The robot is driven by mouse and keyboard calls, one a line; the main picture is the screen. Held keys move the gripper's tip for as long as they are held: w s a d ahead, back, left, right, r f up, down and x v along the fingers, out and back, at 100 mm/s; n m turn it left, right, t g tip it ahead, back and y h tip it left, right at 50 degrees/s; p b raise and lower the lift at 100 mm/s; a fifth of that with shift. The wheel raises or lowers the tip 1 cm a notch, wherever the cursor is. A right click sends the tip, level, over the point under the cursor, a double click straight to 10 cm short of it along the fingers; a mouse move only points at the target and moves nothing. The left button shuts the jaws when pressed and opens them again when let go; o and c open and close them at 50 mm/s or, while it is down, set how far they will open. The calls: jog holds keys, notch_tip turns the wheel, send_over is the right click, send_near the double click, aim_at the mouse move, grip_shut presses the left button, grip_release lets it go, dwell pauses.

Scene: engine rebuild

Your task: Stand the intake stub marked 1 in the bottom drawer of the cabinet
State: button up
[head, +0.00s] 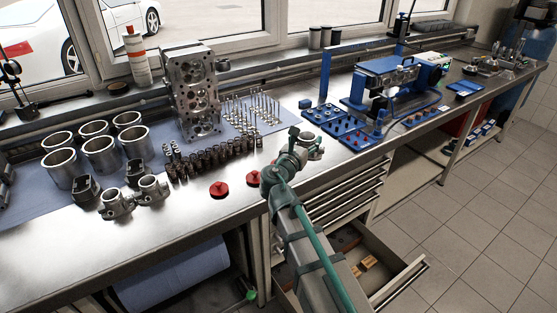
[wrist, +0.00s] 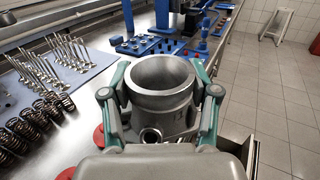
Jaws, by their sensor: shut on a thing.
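My gripper (head: 303,142) is shut on a grey metal intake stub (head: 316,152), above the bench's front edge. In the wrist view the gripper (wrist: 161,85) has one teal finger on each side of the stub (wrist: 160,98). The stub is upright with its wide round mouth up, and a small side port faces the camera. The cabinet (head: 347,188) stands under the bench, with several shut drawers. Its bottom drawer (head: 402,284) is pulled out, below and right of the gripper; my arm hides its left part.
Two similar stubs (head: 117,204) (head: 153,188) stand on the bench at left. Red caps (head: 219,189), springs (head: 190,160) and a blue tool tray (head: 345,133) are also on the bench. Small wooden blocks (head: 368,262) lie in the drawer, with bare floor around them.

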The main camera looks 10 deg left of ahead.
aim_at(306, 134)
jog(key=w+f+p, duration=0.1)
jog(key=w+f, duration=0.2)
jog(key=w, duration=0.1)
jog(key=w+a+f+p, duration=0.1)
jog(key=w+f, duration=0.2)
jog(key=w, duration=0.1)
jog(key=w+f+p, duration=0.1)
jog(key=w+f, duration=0.2)
jog(key=w, duration=0.1)
jog(key=shift+w+a+f, duration=0.1)
jog(key=shift+w+a, duration=0.05)
jog(key=shift+w, duration=0.2)
notch_tip(306, 134, down, 3)
jog(key=shift+w+r+p, duration=0.1)
jog(key=shift+r+p, duration=0.05)
jog(key=shift+p, duration=0.4)
jog(key=shift+f, duration=0.3)
jog(key=shift+f, duration=0.1)
jog(key=shift+f, duration=0.15)
jog(key=o, duration=1.4)
